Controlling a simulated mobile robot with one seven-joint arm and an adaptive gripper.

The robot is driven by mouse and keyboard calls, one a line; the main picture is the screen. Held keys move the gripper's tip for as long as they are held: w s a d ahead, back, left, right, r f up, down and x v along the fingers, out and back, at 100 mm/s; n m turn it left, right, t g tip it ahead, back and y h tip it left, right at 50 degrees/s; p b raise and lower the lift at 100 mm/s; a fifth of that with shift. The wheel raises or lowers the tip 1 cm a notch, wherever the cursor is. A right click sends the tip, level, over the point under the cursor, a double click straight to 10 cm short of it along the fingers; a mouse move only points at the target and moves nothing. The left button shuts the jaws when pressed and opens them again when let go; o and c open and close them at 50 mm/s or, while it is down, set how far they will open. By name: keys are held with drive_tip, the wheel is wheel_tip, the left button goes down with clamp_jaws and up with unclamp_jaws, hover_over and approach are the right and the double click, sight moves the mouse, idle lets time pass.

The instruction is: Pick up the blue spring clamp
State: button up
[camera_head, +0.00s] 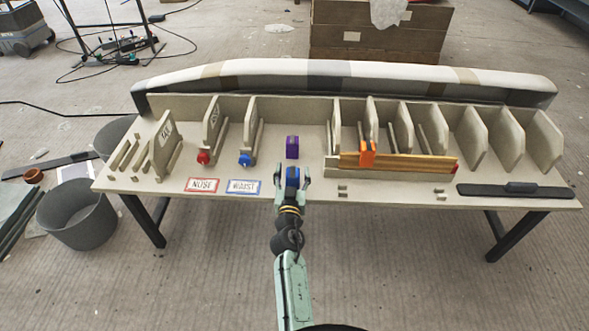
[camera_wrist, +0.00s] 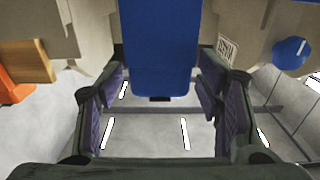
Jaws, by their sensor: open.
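The blue spring clamp (camera_head: 292,177) appears as a blocky blue piece near the table's front edge, framed by my gripper (camera_head: 291,183). In the wrist view the clamp (camera_wrist: 158,50) is large and central, its lower end reaching between the two purple-padded fingers of my gripper (camera_wrist: 160,108). The fingers are open, one on each side, with a visible gap to the clamp. Its far end is cut off by the picture's top edge in the wrist view.
A purple clamp-like piece (camera_head: 292,148) stands just behind. To the left are a blue knob (camera_head: 245,160), a red knob (camera_head: 203,157) and the NOSE (camera_head: 202,185) and WAIST (camera_head: 243,186) cards. To the right, an orange clamp (camera_head: 367,158) sits on a wooden strip (camera_head: 415,164).

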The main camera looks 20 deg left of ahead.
drive_tip(key=shift+w+a, duration=0.1)
drive_tip(key=shift+w, duration=0.2)
drive_tip(key=shift+s, duration=0.1)
drive_tip(key=shift+c, duration=0.5)
drive_tip(key=shift+r, duration=0.1)
drive_tip(key=c, duration=1.2)
